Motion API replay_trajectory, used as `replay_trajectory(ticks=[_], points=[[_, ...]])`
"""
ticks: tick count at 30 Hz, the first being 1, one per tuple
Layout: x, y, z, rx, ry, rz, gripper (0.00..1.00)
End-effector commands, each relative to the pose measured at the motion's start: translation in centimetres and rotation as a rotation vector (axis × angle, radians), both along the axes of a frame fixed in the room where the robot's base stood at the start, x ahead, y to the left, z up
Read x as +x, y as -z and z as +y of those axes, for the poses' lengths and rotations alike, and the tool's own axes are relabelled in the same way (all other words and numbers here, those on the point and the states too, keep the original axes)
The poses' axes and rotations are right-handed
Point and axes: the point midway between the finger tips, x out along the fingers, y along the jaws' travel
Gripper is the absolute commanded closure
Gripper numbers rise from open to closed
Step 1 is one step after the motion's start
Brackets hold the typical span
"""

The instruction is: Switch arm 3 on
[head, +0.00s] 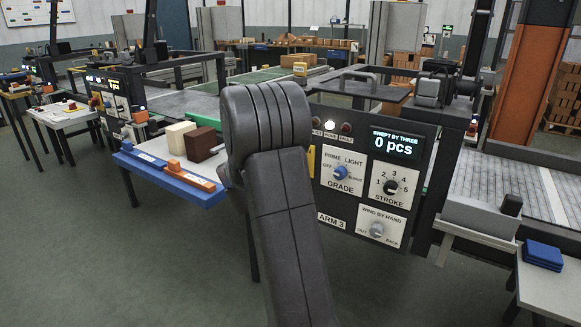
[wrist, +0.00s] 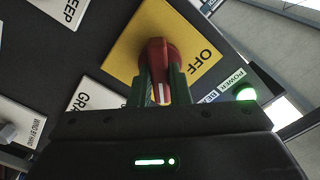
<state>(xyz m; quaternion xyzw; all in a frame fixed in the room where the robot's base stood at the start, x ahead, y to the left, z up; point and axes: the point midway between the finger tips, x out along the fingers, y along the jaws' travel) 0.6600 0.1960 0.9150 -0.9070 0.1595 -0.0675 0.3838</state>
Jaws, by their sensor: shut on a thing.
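In the wrist view a red rotary switch (wrist: 158,58) sits on a yellow plate (wrist: 120,48) lettered OFF. My gripper (wrist: 160,88) has a green-looking finger on each side of the switch and is shut on it. The white mark on the switch points toward my gripper, away from the OFF lettering. In the head view the dark panel (head: 345,233) is labelled ARM 3. My arm covers its left part, so the switch and my gripper are hidden there; only a sliver of the yellow plate (head: 311,160) shows.
A green lamp (wrist: 246,93) by the POWER label is lit. The panel has a blue GRADE knob (head: 340,173), a STROKE knob (head: 391,187), a WIND BY HAND knob (head: 377,230) and a display (head: 396,143) reading 0 pcs.

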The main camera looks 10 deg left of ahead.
Motion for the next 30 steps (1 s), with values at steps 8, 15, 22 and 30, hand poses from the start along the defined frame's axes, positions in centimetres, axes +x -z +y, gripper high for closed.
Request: replay_trajectory(ticks=[8, 15, 22, 30], points=[[0.0, 0.1, 0.0, 0.002, 0.001, 0.002, 1.00], [0.0, 0.0, 0.0, 0.000, 0.000, 0.001, 0.62], [-0.4, 0.0, 0.2, 0.000, -0.001, 0.001, 0.62], [-4.9, 0.0, 1.9, 0.000, -0.004, 0.002, 0.62]])
